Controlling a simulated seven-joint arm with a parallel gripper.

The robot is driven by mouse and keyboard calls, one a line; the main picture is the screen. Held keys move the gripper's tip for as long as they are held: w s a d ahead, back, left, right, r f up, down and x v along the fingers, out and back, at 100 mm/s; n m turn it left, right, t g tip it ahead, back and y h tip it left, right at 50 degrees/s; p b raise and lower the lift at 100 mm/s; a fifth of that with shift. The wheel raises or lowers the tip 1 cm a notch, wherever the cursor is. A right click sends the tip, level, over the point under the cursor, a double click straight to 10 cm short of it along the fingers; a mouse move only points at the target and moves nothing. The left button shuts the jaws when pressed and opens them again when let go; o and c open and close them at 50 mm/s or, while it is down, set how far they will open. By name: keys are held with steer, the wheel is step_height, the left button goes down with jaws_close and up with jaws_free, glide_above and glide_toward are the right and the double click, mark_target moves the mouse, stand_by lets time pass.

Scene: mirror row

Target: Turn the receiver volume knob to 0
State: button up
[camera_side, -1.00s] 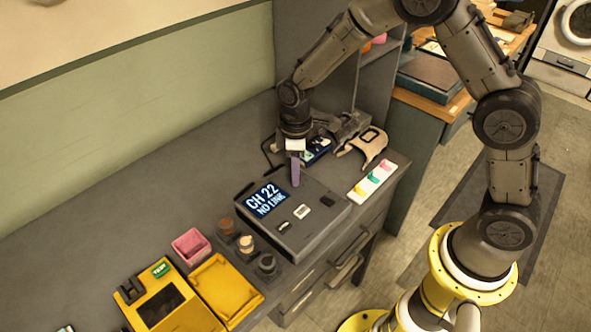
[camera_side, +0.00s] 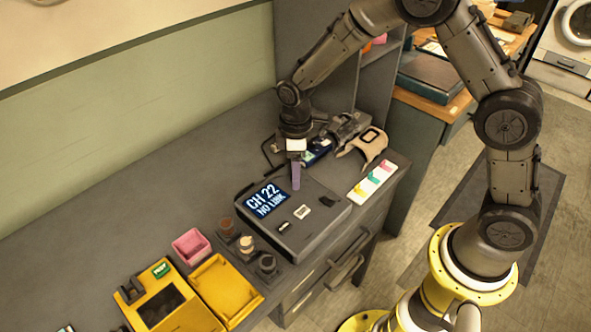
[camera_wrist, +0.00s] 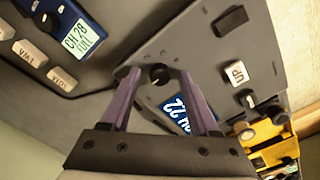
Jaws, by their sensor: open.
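The receiver (camera_side: 325,231) is a dark grey box on the bench, its blue screen (camera_side: 268,202) reading CH 22 NO LINK. In the wrist view its grey top (camera_wrist: 205,55) shows a small round black knob (camera_wrist: 160,74) with faint marks beside it. My gripper (camera_wrist: 155,75) is open, with one purple finger on each side of the knob. I cannot tell whether either finger touches it. In the side view my gripper (camera_side: 296,178) points down at the receiver's far corner, and its fingers hide the knob there. The knob's pointer position is too small to read.
A blue handheld unit (camera_wrist: 75,28) reading CH 28 lies beside the receiver. A colored strip card (camera_side: 373,183) and a tan clamp-like object (camera_side: 370,147) lie to the right. Several small round pots, a pink box (camera_side: 191,246) and a yellow tray (camera_side: 226,291) stand at front left.

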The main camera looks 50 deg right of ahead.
step_height(320, 180, up, 14)
stand_by(0.6)
steer(key=shift+f, duration=0.1)
steer(key=s+d+r+m+t, duration=0.3)
steer(key=s+d+r+t, duration=0.15)
steer(key=s+r, duration=0.8)
steer(key=s+d+f+m, duration=0.1)
steer(key=s+f+m, duration=0.1)
steer(key=s, duration=0.4)
steer(key=s+d+f+m+t, duration=0.1)
steer(key=s+f+m, duration=0.2)
steer(key=s, duration=0.3)
steer(key=shift+s+m, duration=0.3)
steer(key=shift+m, duration=0.3)
